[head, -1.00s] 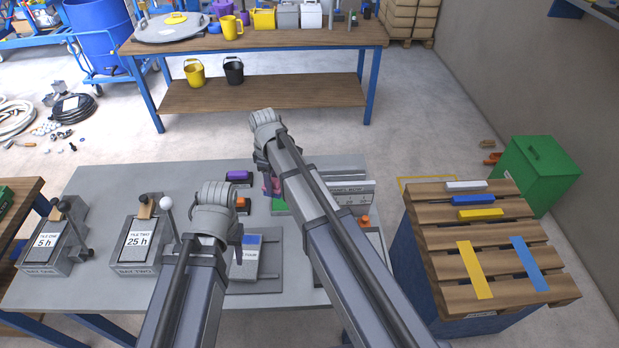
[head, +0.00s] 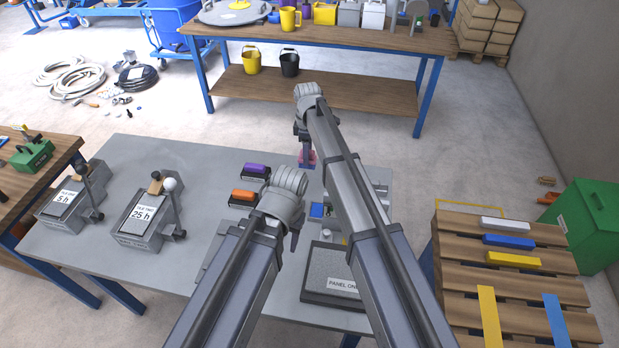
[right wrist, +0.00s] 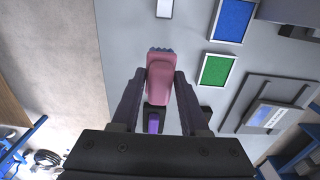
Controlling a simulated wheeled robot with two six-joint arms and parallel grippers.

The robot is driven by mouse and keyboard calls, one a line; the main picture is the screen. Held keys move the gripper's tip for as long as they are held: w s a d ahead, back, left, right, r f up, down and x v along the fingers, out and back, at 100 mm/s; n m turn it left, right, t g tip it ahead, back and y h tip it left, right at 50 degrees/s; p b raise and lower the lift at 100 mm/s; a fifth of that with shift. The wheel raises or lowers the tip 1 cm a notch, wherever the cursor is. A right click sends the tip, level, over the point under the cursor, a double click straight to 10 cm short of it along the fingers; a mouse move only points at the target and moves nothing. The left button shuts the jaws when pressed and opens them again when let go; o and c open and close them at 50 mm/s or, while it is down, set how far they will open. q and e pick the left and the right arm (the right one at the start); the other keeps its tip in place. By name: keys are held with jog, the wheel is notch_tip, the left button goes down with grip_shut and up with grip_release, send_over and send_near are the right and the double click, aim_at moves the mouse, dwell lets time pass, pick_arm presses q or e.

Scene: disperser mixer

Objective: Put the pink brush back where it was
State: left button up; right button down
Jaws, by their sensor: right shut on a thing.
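The pink brush (head: 307,157) is in my right gripper (head: 306,148), near the far edge of the grey bench (head: 140,165). In the right wrist view the gripper (right wrist: 155,90) is shut on the pink brush (right wrist: 160,80), whose bluish bristle end points away from the palm. A purple brush (head: 255,168) and an orange brush (head: 243,195) sit on dark holders left of it. The purple one (right wrist: 154,123) shows between the fingers in the wrist view. My left gripper (head: 295,236) hangs over the bench, right of the orange brush; its jaws are unclear.
A green panel (right wrist: 216,70) and a blue panel (right wrist: 234,18) lie on the bench. A plate marked PANEL ONE (head: 325,290) lies near the front. Two lever stations (head: 145,215) (head: 70,205) stand left. A pallet (head: 450,260) stands right. The back table (head: 340,40) is beyond.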

pick_arm(q)
notch_tip(320, 180, down, 9)
jog(key=b, duration=0.8)
pick_arm(e)
notch_tip(320, 180, down, 9)
jog(key=shift+r, duration=0.1)
pick_arm(q)
jog(key=shift+r, duration=0.2)
pick_arm(e)
jog(key=shift+r, duration=0.1)
pick_arm(q)
jog(key=shift+f, duration=0.1)
jog(key=shift+f, duration=0.1)
pick_arm(e)
jog(key=c, duration=0.9)
grip_release()
jog(key=shift+f, duration=0.2)
jog(key=o, duration=0.5)
jog(key=shift+r, duration=0.1)
notch_tip(320, 180, up, 12)
jog(key=p, duration=1.2)
jog(key=shift+r, duration=0.15)
pick_arm(q)
notch_tip(320, 180, up, 12)
jog(key=shift+r, duration=0.2)
